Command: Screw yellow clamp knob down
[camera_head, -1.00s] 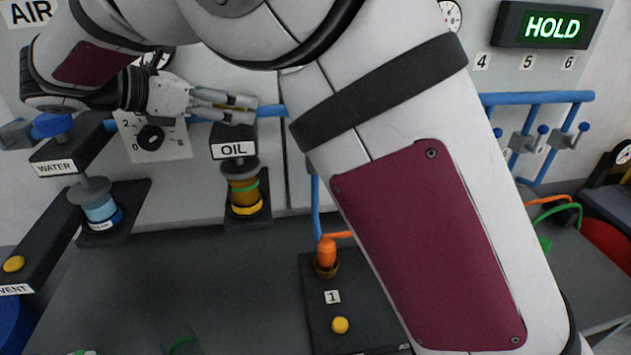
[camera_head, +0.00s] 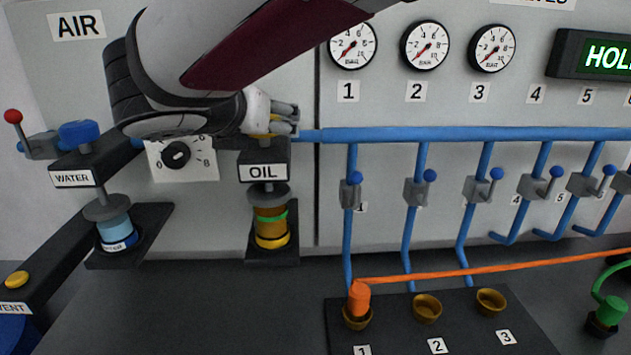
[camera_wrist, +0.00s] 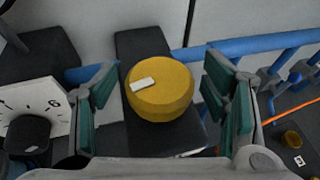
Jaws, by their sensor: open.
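The yellow clamp knob (camera_wrist: 160,92) is round, with a white mark on its top. It sits on the dark clamp block labelled OIL (camera_head: 263,172). My gripper (camera_wrist: 162,100) is open in the wrist view. Its green-padded fingers stand left and right of the knob, with a visible gap on each side. In the head view my gripper (camera_head: 284,120) is at the top of the OIL clamp and hides most of the knob. Under the clamp, an amber cup with a green band and yellow base (camera_head: 271,227) stands upright.
A WATER clamp with a blue knob (camera_head: 83,133) is at the left. A dial plate (camera_head: 183,160) is close to the OIL clamp. A blue pipe (camera_head: 450,134) runs right, with valves below. An orange hose (camera_head: 450,274) crosses the brass sockets.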

